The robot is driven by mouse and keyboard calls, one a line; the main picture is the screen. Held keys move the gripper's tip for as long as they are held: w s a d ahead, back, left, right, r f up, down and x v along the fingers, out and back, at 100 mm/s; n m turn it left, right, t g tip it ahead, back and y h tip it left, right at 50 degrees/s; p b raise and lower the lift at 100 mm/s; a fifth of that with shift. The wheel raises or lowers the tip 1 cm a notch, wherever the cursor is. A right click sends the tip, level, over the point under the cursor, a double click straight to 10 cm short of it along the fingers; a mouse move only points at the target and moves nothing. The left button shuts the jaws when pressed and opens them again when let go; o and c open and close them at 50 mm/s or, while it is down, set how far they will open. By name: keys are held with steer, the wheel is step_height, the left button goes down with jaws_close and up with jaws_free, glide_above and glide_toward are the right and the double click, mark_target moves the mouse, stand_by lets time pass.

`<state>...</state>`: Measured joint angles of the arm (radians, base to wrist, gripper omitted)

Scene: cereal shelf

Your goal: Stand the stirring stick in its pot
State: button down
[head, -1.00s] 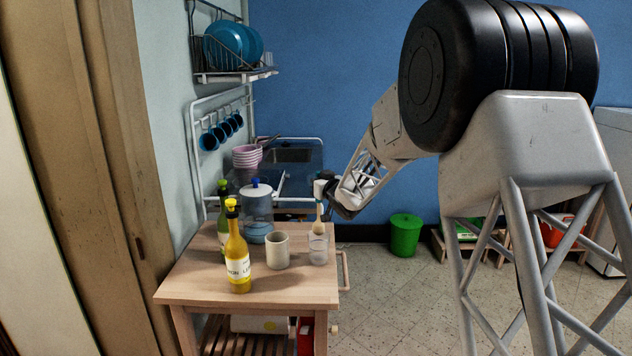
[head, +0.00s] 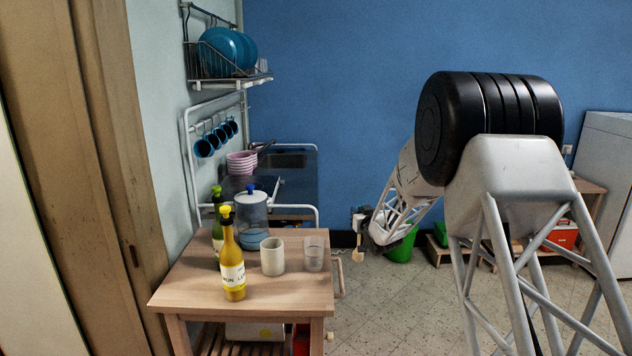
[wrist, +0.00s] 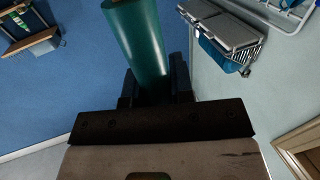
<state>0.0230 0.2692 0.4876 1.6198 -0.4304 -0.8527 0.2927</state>
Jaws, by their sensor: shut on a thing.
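My gripper (head: 360,228) is shut on the stirring stick, out past the right edge of the wooden table in the head view. The stick's pale end (head: 357,255) hangs below the jaws. In the wrist view a teal cylindrical part (wrist: 138,40) rises from between my jaws (wrist: 155,85); the rest of it is cut off by the frame. A cream, open-topped pot (head: 272,258) stands upright on the table, to the left of my gripper and apart from it. The inside of the pot is hardly visible.
On the table (head: 185,295), a clear glass (head: 314,254) stands right of the pot. A yellow bottle (head: 232,262), a green bottle (head: 217,225) and a lidded clear jar (head: 252,215) stand to its left and behind. The table's front right is bare.

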steer(key=s+d+f+m+h, duration=0.1)
steer(key=d+f+m+h, duration=0.1)
steer(key=d+f, duration=0.6)
steer(key=s+a+f+h, duration=0.1)
steer(key=s+f, duration=0.6)
steer(key=f, duration=0.6)
steer(key=s+a+f+m+h, duration=0.1)
steer(key=s+a+f, duration=0.1)
steer(key=s+f, duration=0.5)
steer(key=s+a+f+h, duration=0.1)
steer(key=s+f, duration=0.6)
steer(key=f, duration=1.1)
steer(key=shift+a+f+t, duration=0.35)
steer(key=shift+t, duration=0.05)
steer(key=shift+s, duration=0.15)
steer(key=shift+r, duration=0.1)
